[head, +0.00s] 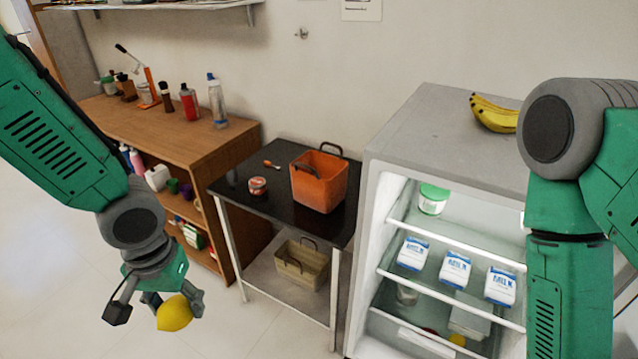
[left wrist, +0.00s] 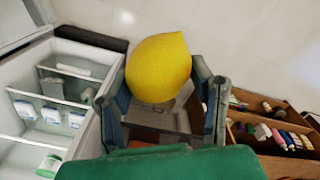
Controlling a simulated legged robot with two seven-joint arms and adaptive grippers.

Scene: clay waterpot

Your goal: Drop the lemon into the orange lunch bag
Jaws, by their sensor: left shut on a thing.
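The yellow lemon (head: 174,314) is held in my left gripper (head: 172,303), low at the left of the head view, in front of the wooden shelf unit. The lemon also fills the upper middle of the left wrist view (left wrist: 158,68), between the two fingers. The orange lunch bag (head: 319,182) stands upright on the black-topped table (head: 264,207), its open top up and its dark handles showing. The left gripper is apart from the bag, to its left and lower in the picture. My right arm shows at the right edge; its gripper is out of view.
A can (head: 257,186) and a small orange-handled item (head: 272,164) lie left of the bag. A beige basket (head: 300,264) sits on the table's lower shelf. The open fridge (head: 376,255) stands right, with bananas (head: 494,113) on top. The wooden shelf unit (head: 210,150) holds bottles.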

